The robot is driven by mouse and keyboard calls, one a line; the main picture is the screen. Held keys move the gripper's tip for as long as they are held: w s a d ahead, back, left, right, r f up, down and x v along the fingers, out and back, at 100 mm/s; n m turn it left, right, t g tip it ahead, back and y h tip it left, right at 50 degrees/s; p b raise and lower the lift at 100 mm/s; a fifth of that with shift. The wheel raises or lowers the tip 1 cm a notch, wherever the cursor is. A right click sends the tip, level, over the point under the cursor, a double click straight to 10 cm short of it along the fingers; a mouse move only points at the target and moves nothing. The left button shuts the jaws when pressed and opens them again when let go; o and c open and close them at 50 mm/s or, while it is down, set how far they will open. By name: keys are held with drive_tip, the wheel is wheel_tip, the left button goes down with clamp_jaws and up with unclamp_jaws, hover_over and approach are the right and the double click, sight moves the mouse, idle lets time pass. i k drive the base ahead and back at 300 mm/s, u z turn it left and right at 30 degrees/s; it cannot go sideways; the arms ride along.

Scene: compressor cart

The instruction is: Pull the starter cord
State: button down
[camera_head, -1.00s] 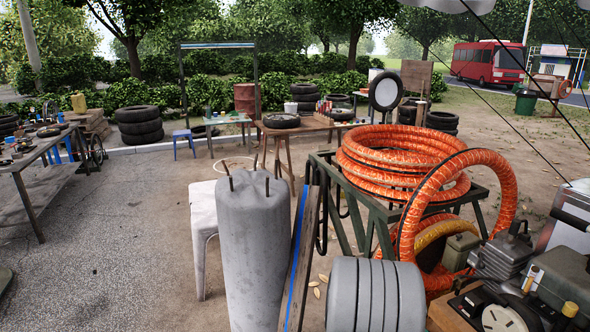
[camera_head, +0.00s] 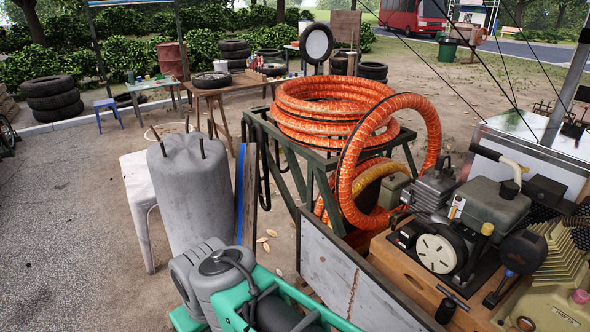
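A small engine stands on a wooden board at the right, with a dark grey tank (camera_head: 484,203) and a finned block (camera_head: 433,188). Its side has a black housing with a round white slotted cover (camera_head: 436,254). A small black T-shaped piece (camera_head: 450,301), which may be the starter cord's handle, shows below the cover near the board's front edge. No cord can be clearly made out. My gripper is not in view.
Orange hose coils (camera_head: 330,105) rest on a green metal stand (camera_head: 285,150). A grey metal panel (camera_head: 345,275) edges the board. A green frame (camera_head: 270,290) with grey rounded parts stands at the bottom. A concrete cylinder (camera_head: 190,190) stands left; open ground (camera_head: 70,240) lies beyond it.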

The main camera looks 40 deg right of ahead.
sight(419, 222)
drive_tip(key=z, duration=4.05)
drive_tip(key=k, duration=0.55)
drive_tip(key=u, duration=1.35)
drive_tip(key=i, duration=0.5)
drive_tip(key=z, duration=0.05)
